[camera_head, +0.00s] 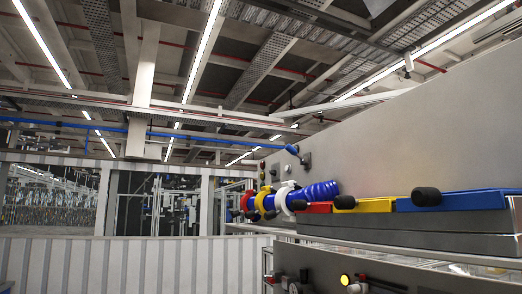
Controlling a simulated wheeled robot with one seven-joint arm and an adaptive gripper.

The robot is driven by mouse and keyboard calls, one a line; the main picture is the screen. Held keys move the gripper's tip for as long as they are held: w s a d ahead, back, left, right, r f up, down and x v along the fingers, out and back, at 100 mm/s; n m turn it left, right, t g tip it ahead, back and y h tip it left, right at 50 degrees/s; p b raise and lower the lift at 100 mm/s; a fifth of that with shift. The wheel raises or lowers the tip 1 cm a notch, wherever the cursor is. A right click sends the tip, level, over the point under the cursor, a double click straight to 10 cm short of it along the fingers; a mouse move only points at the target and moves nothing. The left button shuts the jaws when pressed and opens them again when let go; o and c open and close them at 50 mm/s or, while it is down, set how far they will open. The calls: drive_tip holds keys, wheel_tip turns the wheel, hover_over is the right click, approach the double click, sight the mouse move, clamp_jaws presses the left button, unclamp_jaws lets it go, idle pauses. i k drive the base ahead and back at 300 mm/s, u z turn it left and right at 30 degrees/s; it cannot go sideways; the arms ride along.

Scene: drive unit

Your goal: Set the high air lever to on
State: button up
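My gripper is not in view. A small blue handle-like part (291,149) sits tilted at the upper left end of the grey machine panel (420,135). A dark knob (305,160) is just below it. On the lower panel (325,262), partly cut off by the bottom edge, are a lit yellow lamp (345,280), small red and black controls, and a round gauge-like part (295,288). I cannot tell which part is the high air lever, or its setting.
A ledge carries red (318,207), yellow (375,205) and blue (460,200) blocks with black knobs. A ribbed blue cylinder (320,191) with red, yellow and white rings lies at its left end. A pale corrugated barrier (120,265) stands at left.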

sight(292, 150)
drive_tip(key=z, duration=0.2)
drive_tip(key=k, duration=0.25)
drive_tip(key=u, duration=1.45)
drive_tip(key=i, duration=1.2)
drive_tip(key=z, duration=0.8)
drive_tip(key=i, duration=0.8)
drive_tip(key=z, duration=0.9)
